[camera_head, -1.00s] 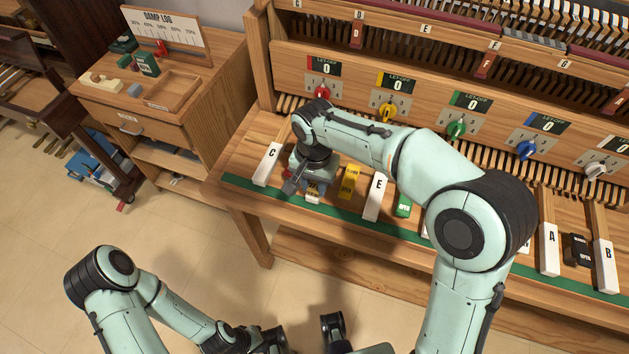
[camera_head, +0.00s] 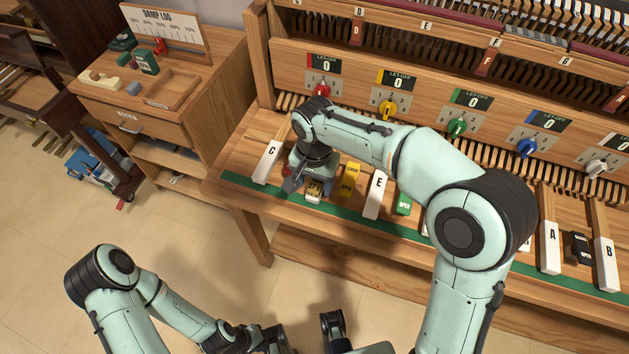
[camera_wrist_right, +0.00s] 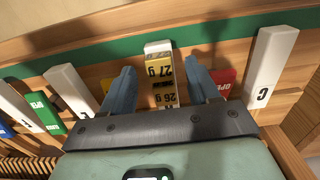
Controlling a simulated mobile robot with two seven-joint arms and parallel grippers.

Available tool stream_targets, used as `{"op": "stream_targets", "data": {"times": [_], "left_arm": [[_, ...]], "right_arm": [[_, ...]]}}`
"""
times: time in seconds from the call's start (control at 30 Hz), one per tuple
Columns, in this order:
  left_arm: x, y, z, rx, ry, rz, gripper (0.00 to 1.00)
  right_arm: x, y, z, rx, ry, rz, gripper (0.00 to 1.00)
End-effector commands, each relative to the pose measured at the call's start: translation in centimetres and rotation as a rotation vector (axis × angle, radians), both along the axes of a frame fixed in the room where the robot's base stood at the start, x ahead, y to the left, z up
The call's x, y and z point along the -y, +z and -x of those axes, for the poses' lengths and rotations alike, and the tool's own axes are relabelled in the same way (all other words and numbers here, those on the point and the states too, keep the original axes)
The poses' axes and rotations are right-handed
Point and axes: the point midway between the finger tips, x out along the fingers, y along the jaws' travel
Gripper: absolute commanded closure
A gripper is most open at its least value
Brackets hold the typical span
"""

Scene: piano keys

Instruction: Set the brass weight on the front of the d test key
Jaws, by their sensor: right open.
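The brass weight (camera_wrist_right: 160,73) rests on the front part of the white d key (camera_wrist_right: 158,47), with the key's white tip showing beyond it. Its yellow faces read "27 g" and "26 g"; I cannot tell whether these belong to one piece or two. In the head view the brass weight (camera_head: 314,186) shows just below my right gripper (camera_head: 300,185). In the wrist view the fingers of my right gripper (camera_wrist_right: 160,92) are spread on either side of the weight, with gaps visible. My left gripper (camera_head: 290,340) is low at the bottom edge, its jaws unclear.
The c key (camera_head: 268,162) and e key (camera_head: 376,195) flank the spot. A yellow block (camera_head: 349,180) and green block (camera_head: 404,203) sit between keys. A red block (camera_wrist_right: 224,82) is close beside one finger. Coloured let-off knobs line the panel behind.

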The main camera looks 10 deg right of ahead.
Motion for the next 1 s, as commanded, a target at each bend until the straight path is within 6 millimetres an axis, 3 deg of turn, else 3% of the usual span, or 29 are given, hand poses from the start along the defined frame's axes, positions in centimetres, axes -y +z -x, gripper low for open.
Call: {"op": "stream_targets", "data": {"times": [0.53,0.7,1.0], "left_arm": [[0.0,2.1,-0.7,0.008,-0.001,0.000,1.00],[0.0,2.4,-0.8,0.009,0.000,0.000,1.00],[0.0,2.4,-0.8,0.009,0.000,0.000,1.00]], "right_arm": [[0.0,11.1,-0.1,0.003,0.001,-0.001,0.40],[0.0,12.6,0.0,0.002,0.001,-0.001,0.40],[0.0,12.8,0.0,0.000,0.001,0.000,0.40]]}}
